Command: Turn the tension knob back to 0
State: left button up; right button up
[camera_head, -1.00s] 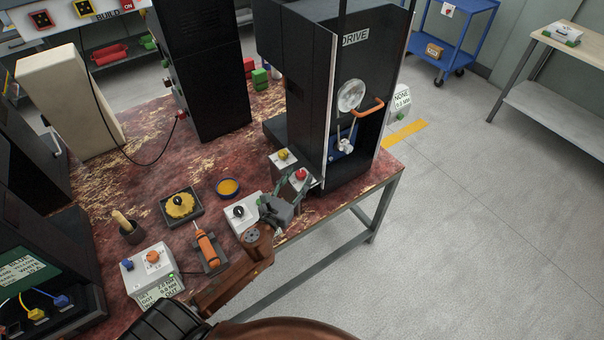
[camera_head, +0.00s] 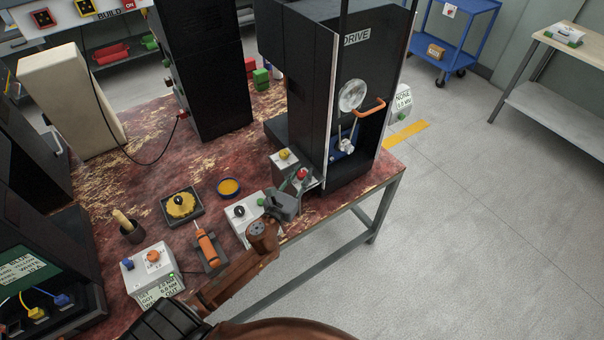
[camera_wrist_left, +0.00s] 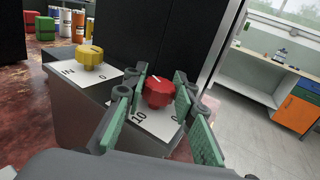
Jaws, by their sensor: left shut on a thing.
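A red knob (camera_wrist_left: 157,92) stands on a pale panel marked 10 and 0 in the left wrist view. It also shows in the head view (camera_head: 302,174), beside the black DRIVE machine. A pale mark shows on the knob's top, off the 0. My left gripper (camera_wrist_left: 154,96) has its green-padded fingers on either side of the red knob and is shut on it. In the head view my left gripper (camera_head: 297,183) reaches it from the front. A yellow knob (camera_wrist_left: 89,57) sits on the panel to the left. The word tension is not readable on either panel.
The DRIVE machine (camera_head: 304,90) rises right behind the knobs, with an orange handle (camera_head: 369,108) at its opening. A box with a black knob (camera_head: 239,211), an orange tool (camera_head: 207,248) and a blue-rimmed dish (camera_head: 229,188) lie to the left. Floor is open at right.

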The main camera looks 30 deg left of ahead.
pick_arm(q)
jog(key=shift+c, duration=1.3)
